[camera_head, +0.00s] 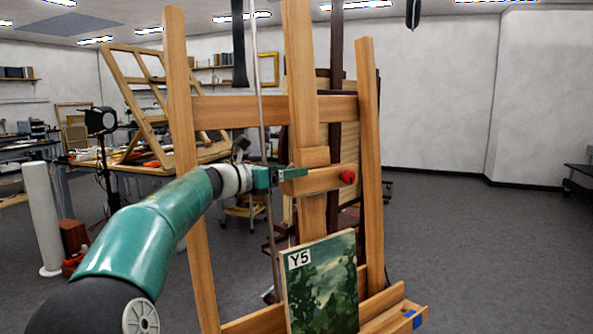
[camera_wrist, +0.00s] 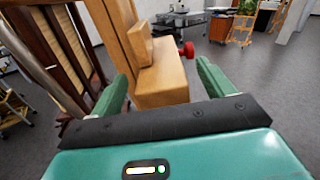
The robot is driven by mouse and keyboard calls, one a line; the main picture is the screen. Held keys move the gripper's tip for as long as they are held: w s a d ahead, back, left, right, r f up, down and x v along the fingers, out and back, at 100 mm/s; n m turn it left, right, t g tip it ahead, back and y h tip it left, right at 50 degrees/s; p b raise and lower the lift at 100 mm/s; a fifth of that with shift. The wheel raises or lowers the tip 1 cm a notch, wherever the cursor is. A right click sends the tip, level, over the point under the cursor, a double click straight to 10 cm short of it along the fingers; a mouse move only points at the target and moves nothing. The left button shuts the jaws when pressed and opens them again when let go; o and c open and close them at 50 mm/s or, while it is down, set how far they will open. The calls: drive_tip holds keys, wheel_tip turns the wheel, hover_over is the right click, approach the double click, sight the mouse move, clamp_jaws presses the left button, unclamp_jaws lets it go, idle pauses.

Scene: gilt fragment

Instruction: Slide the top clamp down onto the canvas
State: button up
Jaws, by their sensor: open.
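The top clamp (camera_head: 322,179) is a wooden block on the easel's central mast (camera_head: 303,60), with a red knob (camera_head: 347,177) on its right side. The canvas (camera_head: 322,284), a green painting labelled Y5, stands on the easel's lower ledge, with a clear gap between it and the clamp. My gripper (camera_head: 287,174) is at the clamp's left end in the head view. In the wrist view my gripper (camera_wrist: 163,88) is open, its green fingers apart with the clamp (camera_wrist: 160,82) between or just beyond them. I cannot tell if they touch it. The red knob (camera_wrist: 187,49) shows behind.
A cluttered worktable (camera_head: 150,170) and a black lamp (camera_head: 101,122) stand at the left. The floor (camera_head: 480,250) at right is clear.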

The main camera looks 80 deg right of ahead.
drive_tip(key=shift+x, duration=1.6)
drive_tip(key=shift+c, duration=0.2)
drive_tip(key=c, duration=1.3)
drive_tip(key=f, duration=0.5)
drive_tip(key=s+a+f, duration=0.1)
drive_tip(key=f, duration=1)
drive_tip(key=shift+s+a, duration=0.25)
drive_tip(key=shift+s, duration=0.05)
drive_tip(key=shift+c, duration=0.2)
drive_tip(key=o, duration=1.4)
